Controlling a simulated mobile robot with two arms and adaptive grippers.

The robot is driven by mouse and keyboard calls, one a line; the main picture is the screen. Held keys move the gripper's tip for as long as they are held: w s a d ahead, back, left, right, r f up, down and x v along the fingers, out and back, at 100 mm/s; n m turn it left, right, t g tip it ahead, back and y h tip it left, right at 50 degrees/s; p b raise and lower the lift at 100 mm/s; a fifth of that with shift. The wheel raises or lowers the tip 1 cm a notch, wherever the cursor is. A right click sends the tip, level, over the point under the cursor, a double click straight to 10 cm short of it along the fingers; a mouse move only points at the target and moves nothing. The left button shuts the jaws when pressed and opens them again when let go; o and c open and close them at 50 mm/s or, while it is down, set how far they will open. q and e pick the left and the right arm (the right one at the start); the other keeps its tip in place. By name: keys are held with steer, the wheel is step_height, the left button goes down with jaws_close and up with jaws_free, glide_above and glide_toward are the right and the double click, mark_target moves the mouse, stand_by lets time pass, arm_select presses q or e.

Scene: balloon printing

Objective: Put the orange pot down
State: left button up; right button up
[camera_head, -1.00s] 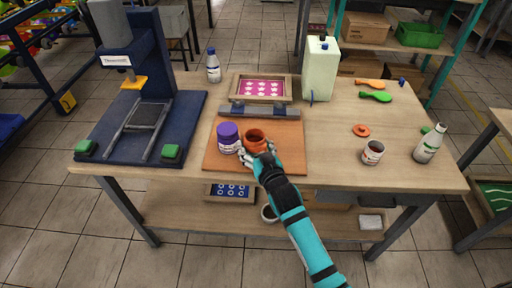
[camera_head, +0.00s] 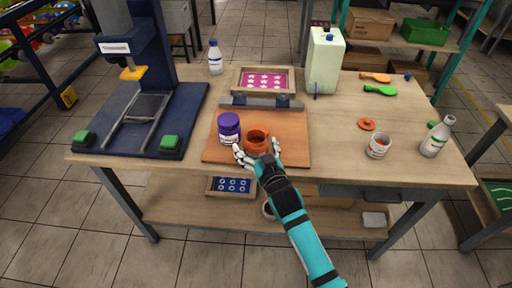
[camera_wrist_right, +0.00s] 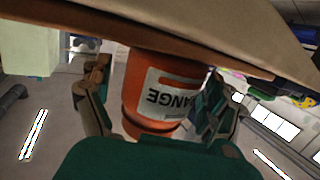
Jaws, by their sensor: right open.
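The orange pot (camera_head: 256,141) stands upright and open-topped on the brown board (camera_head: 292,150), just right of the purple-lidded jar (camera_head: 229,127). In the right wrist view the pot (camera_wrist_right: 160,95) shows upside down, with its white label between my fingers. My right gripper (camera_head: 256,156) is open, with its fingers spread on either side of the pot at its near side. Whether a finger still touches the pot cannot be told. My left gripper is not in view.
A framed pink screen (camera_head: 264,81) lies behind the board. A blue press (camera_head: 150,100) stands at the left. A tall pale canister (camera_head: 325,62), an orange lid (camera_head: 366,124), a white pot (camera_head: 378,146) and a bottle (camera_head: 437,137) are on the right.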

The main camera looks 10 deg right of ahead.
steer(key=shift+r, duration=0.15)
steer(key=shift+s, duration=0.25)
steer(key=v, duration=1.2)
steer(key=s+d+f+g, duration=0.1)
steer(key=s+f+g, duration=0.25)
steer(key=f, duration=0.85)
steer(key=s+d+f+n+g, duration=0.15)
steer(key=s+f, duration=0.35)
steer(key=f, duration=0.8)
steer(key=s+f+m+g, duration=0.1)
steer(key=s+f+g, duration=0.3)
steer(key=f, duration=0.8)
steer(key=s+d+f+g, duration=0.2)
steer(key=s+f, duration=0.3)
steer(key=s, duration=0.4)
steer(key=s+d+f+g+h, duration=0.1)
steer(key=s+d+f+g, duration=0.1)
steer(key=s+f, duration=0.3)
steer(key=s+d+f+g+h, duration=0.1)
steer(key=s+d+f, duration=0.3)
steer(key=s, duration=0.9)
steer(key=shift+s+f+g, duration=0.25)
steer(key=shift+f+g, duration=0.25)
steer(key=shift+f, duration=0.2)
